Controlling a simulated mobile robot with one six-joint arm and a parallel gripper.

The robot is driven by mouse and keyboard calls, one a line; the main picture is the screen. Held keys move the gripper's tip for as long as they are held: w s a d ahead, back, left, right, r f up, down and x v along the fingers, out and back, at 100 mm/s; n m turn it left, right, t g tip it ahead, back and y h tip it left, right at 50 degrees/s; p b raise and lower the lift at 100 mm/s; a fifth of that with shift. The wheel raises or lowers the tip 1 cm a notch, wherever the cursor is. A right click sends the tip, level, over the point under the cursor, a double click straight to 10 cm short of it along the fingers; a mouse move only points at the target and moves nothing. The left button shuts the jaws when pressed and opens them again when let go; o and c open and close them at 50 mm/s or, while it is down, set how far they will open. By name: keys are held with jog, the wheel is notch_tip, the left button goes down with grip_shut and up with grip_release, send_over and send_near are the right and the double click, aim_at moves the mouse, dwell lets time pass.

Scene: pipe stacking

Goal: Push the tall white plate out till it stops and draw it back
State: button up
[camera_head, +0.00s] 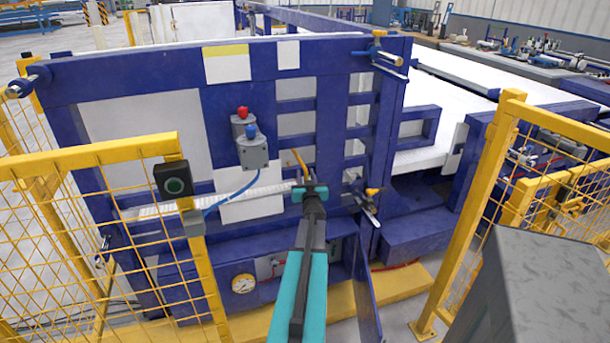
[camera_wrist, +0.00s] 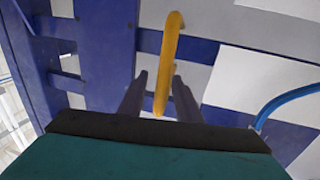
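My gripper (camera_head: 309,184) is in front of the blue frame in the head view, close to a yellow handle (camera_head: 299,160). In the wrist view my gripper (camera_wrist: 160,84) has its two dark fingers apart, with the yellow handle (camera_wrist: 171,42) showing between them. There are gaps beside the handle, so the fingers are not closed on it. A pale white plate (camera_head: 296,125) shows through the openings of the frame behind the handle. The blue bars hide much of it, and I cannot tell where the handle joins it.
Yellow mesh fences stand at left (camera_head: 95,225) and right (camera_head: 505,200). A yellow-tipped clamp (camera_head: 372,191) is right of my gripper.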

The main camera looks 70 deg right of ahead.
jog(key=b+v, duration=0.1)
jog(key=v, duration=1.1)
jog(key=shift+s, duration=0.1)
jog(key=shift+p, duration=0.75)
dwell(0.4)
jog(key=shift+d, duration=0.1)
jog(key=shift+p+x, duration=0.85)
jog(key=shift+x, duration=6)
grip_shut()
